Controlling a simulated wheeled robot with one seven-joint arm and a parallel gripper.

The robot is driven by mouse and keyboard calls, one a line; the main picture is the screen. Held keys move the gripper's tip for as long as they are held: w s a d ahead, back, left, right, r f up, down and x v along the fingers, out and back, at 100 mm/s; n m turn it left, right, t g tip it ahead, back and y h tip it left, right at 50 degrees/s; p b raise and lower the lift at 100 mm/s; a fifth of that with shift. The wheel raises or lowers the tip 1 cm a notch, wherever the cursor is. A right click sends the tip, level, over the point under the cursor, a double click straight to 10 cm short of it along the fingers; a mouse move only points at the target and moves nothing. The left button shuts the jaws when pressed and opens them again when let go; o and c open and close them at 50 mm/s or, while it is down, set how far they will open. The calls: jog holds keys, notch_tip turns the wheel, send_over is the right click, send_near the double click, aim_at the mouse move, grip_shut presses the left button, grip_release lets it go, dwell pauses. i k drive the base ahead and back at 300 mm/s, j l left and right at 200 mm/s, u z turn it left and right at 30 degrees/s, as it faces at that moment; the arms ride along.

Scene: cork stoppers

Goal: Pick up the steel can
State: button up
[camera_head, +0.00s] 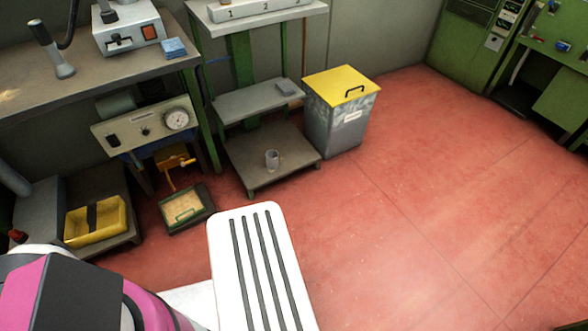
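My gripper does not show in this view; only pink, black and white parts of my own body show at the bottom.
A grey bin with a yellow lid (342,86) stands just right of the stand. A green-rimmed tray (187,209) and a yellow crate (70,229) are to the left. A workbench (95,85) is at the upper left. The red floor (440,190) is open at the right.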

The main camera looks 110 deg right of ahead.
aim_at(272, 156)
jog(key=z, duration=3.8)
jog(key=i+l+z, duration=0.2)
jog(key=i+l+u, duration=0.15)
jog(key=l, duration=0.2)
jog(key=i+l+u, duration=0.1)
jog(key=l, duration=0.25)
jog(key=i+l+u, duration=0.15)
jog(key=i+l, duration=0.15)
jog(key=i+l+u, duration=0.15)
jog(key=l, duration=0.35)
jog(key=i+l+u, duration=0.1)
jog(key=l, duration=0.3)
jog(key=i+l+u, duration=0.15)
jog(key=l, duration=0.3)
jog(key=l+u, duration=0.1)
jog(key=l, duration=0.3)
